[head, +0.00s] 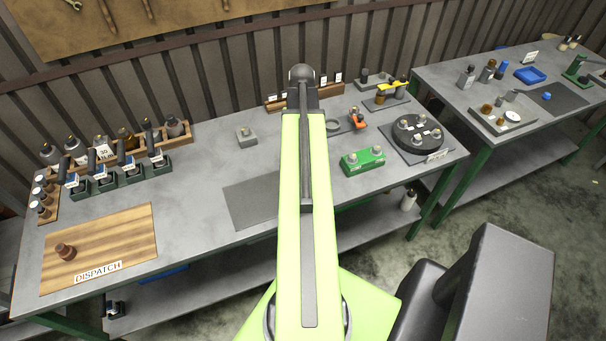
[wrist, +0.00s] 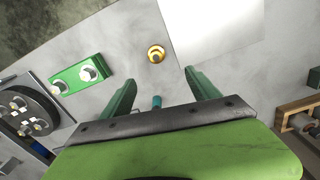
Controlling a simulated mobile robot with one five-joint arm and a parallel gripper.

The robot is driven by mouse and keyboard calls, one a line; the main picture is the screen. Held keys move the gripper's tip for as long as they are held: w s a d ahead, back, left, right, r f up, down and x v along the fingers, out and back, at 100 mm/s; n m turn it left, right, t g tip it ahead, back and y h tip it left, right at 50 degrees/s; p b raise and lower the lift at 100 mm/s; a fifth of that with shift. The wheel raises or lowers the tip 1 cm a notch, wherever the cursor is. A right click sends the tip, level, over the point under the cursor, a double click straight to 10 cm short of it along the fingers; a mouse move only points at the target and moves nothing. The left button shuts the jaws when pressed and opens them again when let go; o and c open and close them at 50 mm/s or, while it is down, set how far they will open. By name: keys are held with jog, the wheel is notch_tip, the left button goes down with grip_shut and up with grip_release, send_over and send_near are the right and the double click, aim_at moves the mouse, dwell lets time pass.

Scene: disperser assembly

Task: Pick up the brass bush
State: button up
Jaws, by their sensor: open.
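The brass bush (wrist: 156,54) shows in the wrist view as a small gold ring with a dark centre, on the bare grey bench top. My gripper (wrist: 160,78) is open, its two green fingers apart with clear space between the tips. The bush appears just beyond the fingertips, roughly in line with the gap and a little left of its middle. Nothing is held. In the head view my raised arm covers the middle of the bench, and I cannot make out the bush or the fingers there.
A green block with silver knobs (head: 363,162) and a dark round turntable (head: 418,133) stand to the right. A grey mat (head: 253,201) lies left of my arm. A small teal cylinder (wrist: 157,101) shows between the finger bases. A wooden dispatch board (head: 120,235) lies far left.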

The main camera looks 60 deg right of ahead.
jog(key=f+b, duration=1)
jog(key=f, duration=0.1)
jog(key=f+b, duration=0.6)
jog(key=shift+s+d, duration=0.2)
jog(key=shift+s, duration=0.2)
jog(key=shift+r, duration=0.15)
jog(key=shift+c, duration=0.4)
grip_shut()
